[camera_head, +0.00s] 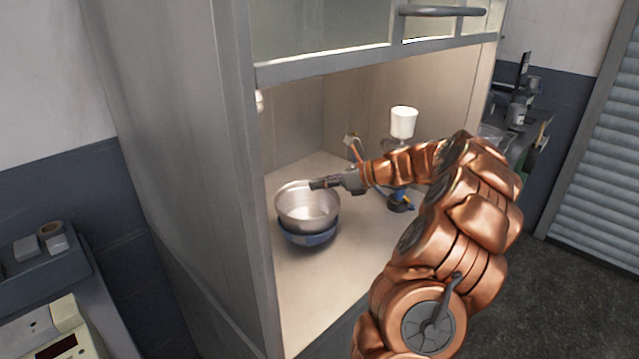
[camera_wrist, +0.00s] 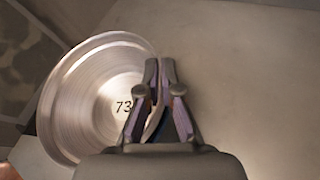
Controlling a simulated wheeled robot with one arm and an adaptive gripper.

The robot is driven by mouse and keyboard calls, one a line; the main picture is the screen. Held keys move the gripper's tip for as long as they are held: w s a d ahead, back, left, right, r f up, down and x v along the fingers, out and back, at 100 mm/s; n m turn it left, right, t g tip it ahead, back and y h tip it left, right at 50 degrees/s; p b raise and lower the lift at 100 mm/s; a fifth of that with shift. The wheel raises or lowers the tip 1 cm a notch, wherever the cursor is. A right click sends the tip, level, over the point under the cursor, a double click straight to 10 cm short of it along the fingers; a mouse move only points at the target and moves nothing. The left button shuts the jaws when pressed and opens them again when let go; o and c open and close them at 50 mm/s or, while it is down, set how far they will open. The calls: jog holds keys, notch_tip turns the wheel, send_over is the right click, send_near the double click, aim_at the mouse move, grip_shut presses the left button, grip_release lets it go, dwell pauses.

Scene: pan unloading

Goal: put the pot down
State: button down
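The pot (camera_head: 296,212) is a round silver metal bowl inside the cabinet, seen over a blue round base (camera_head: 312,240). I cannot tell whether the pot touches this base or hangs just above it. My gripper (camera_head: 318,184) reaches in from the right to the pot's rim. In the wrist view the pot (camera_wrist: 90,100) shows its inside, with the number 73 on the bottom. There my gripper's (camera_wrist: 160,66) fingers are close together at the pot's right rim, shut on its wall. A sliver of blue shows between the fingers.
A white cup-topped stand (camera_head: 403,122) with a blue lower part stands behind my arm. The cabinet's left wall (camera_head: 200,180) and raised glass front (camera_head: 325,30) bound the opening. The pale cabinet floor (camera_head: 318,292) is clear in front of the pot.

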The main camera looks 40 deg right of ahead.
jog(key=c, duration=1.7)
grip_release()
jog(key=shift+f, duration=0.1)
jog(key=shift+c, duration=0.2)
jog(key=o, duration=0.4)
jog(key=shift+s+d+r, duration=0.2)
jog(key=shift+s+r, duration=0.05)
jog(key=shift+r, duration=0.1)
jog(key=shift+b+v, duration=0.7)
jog(key=shift+v, duration=4.95)
